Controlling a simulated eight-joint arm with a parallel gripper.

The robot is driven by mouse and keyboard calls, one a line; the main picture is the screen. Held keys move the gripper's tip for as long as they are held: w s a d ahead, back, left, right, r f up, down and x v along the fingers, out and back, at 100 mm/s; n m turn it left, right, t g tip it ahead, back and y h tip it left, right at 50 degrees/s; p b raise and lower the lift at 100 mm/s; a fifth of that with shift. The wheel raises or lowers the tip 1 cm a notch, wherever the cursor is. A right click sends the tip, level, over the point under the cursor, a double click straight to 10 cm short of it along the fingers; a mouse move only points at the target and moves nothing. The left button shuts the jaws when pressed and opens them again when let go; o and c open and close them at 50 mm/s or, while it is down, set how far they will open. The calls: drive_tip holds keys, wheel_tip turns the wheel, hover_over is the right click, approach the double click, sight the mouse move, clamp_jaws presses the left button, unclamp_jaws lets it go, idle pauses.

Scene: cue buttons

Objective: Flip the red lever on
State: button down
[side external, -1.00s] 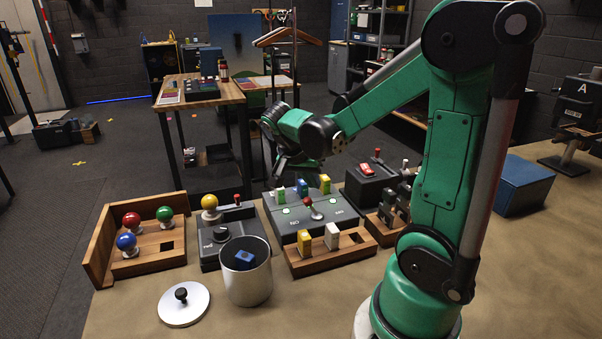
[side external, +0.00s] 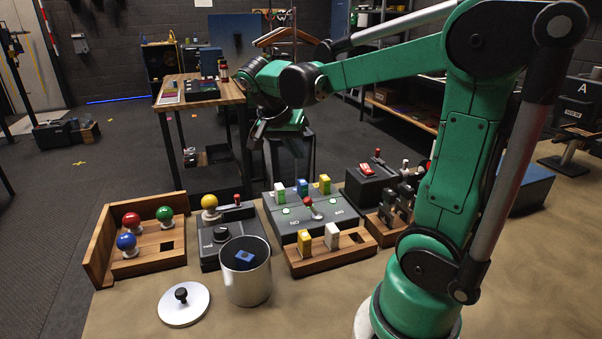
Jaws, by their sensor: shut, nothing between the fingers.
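Several red-topped controls are in the side view, and I cannot tell which one the task names. A red-tipped lever (side external: 306,202) stands on the grey middle panel (side external: 321,226). A small red-topped lever (side external: 237,199) stands on the dark box left of that panel. A red-topped lever (side external: 377,156) stands on the black box at the right. My gripper (side external: 296,150) is shut and empty, pointing down in the air above and behind the middle panel, apart from all the levers. The exact lever positions are too small to tell.
A wooden tray (side external: 150,264) with red, green and blue knobs is at left. A metal can (side external: 247,286) holding a blue block and a round lid (side external: 184,304) are in front. Yellow, white, green and blue blocks stand around the middle panel. The space around my gripper looks clear.

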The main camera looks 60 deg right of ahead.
drive_tip(key=shift+w+a+r, duration=0.25)
drive_tip(key=shift+a+r, duration=0.2)
drive_tip(key=shift+w+a+r, duration=0.2)
drive_tip(key=shift+a+r, duration=0.25)
drive_tip(key=a+f+n+t+y, duration=0.1)
drive_tip(key=a+n+t+y, duration=0.1)
drive_tip(key=a+n, duration=0.3)
drive_tip(key=a+f+n+t+y, duration=0.2)
drive_tip(key=a+n+t, duration=0.2)
drive_tip(key=a+n, duration=0.1)
drive_tip(key=a+f+n+t+y, duration=0.1)
drive_tip(key=a+f+n+t, duration=0.1)
drive_tip(key=a+n, duration=0.3)
drive_tip(key=shift+s+a+n+t+y, duration=0.1)
drive_tip(key=shift+a+n+t+y, duration=0.3)
drive_tip(key=shift+n, duration=0.8)
